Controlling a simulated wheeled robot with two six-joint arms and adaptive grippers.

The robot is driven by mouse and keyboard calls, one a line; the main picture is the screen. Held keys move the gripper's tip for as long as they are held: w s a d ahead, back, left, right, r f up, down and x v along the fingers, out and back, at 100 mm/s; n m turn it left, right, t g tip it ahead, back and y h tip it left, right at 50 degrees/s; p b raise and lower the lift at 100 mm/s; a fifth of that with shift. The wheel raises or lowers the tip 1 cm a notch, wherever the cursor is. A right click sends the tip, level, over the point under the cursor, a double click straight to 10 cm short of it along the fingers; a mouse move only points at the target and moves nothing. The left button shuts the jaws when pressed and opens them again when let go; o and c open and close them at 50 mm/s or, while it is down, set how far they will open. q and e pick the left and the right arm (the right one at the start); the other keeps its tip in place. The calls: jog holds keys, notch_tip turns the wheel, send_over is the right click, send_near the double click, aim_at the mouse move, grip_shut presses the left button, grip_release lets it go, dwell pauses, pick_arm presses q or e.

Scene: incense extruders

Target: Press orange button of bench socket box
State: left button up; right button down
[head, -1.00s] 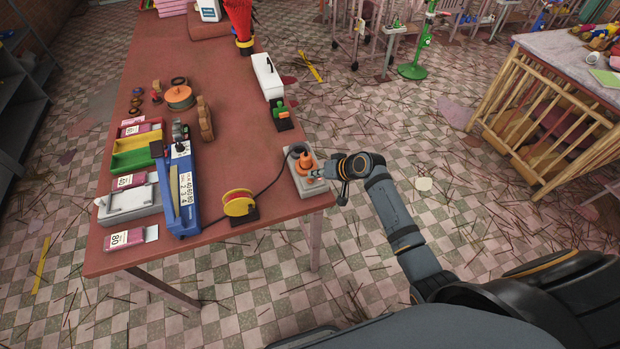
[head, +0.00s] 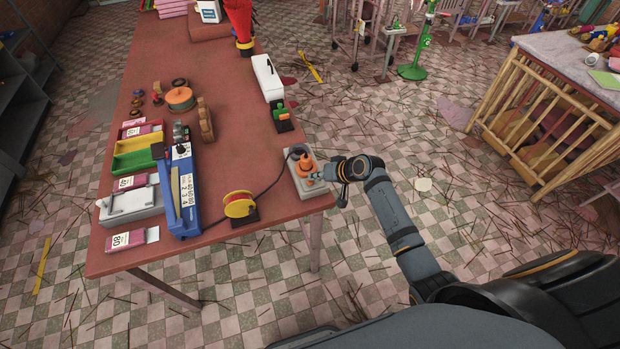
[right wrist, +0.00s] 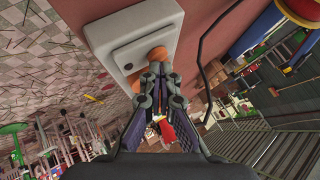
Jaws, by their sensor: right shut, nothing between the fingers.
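The bench socket box (head: 318,187) is a pale grey box at the near right corner of the red-brown table, with an orange plug-like part (head: 305,166) and a black cable on it. In the right wrist view the box (right wrist: 118,28) fills the upper middle, and an orange part (right wrist: 157,53) shows just beyond my fingertips. My right gripper (head: 317,174) is shut and empty at the box's right side, its tips over the box by the orange part. In the wrist view the fingertips (right wrist: 156,70) partly hide the orange part; contact cannot be told. My left gripper is not in view.
A yellow cable reel (head: 238,205) stands left of the box, with the black cable running past it. A blue device (head: 183,205) and trays lie further left. A green-and-black item (head: 282,115) and a white box (head: 267,77) stand behind. Floor right of the table is open.

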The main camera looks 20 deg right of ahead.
notch_tip(320, 180, up, 6)
jog(key=p, duration=0.5)
jog(key=shift+p, duration=0.4)
